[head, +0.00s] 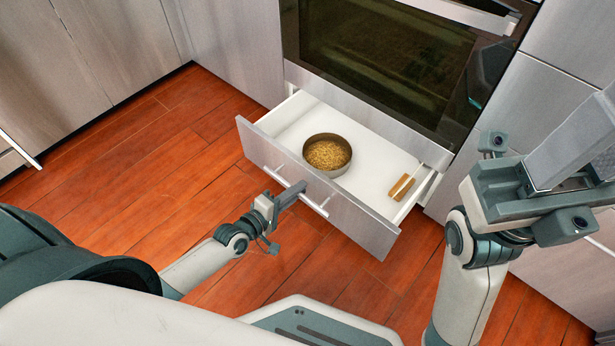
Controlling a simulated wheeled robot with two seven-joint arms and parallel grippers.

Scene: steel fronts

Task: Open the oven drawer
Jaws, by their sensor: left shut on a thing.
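The oven drawer (372,223) is a steel-fronted drawer with a white inside, below the oven. It stands pulled out, its inside showing. A thin bar handle (318,207) runs along its front. My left gripper (293,191) is shut on the handle near its middle and hides part of it. My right gripper (560,165) is raised at the right of the head view, apart from the drawer; its fingertips do not show clearly.
In the drawer are a round tin (327,154) of golden grains and a small wooden-handled tool (401,187). The oven door (385,55) above is closed. Steel cabinets (75,50) flank it. The wooden floor (140,165) to the left is clear.

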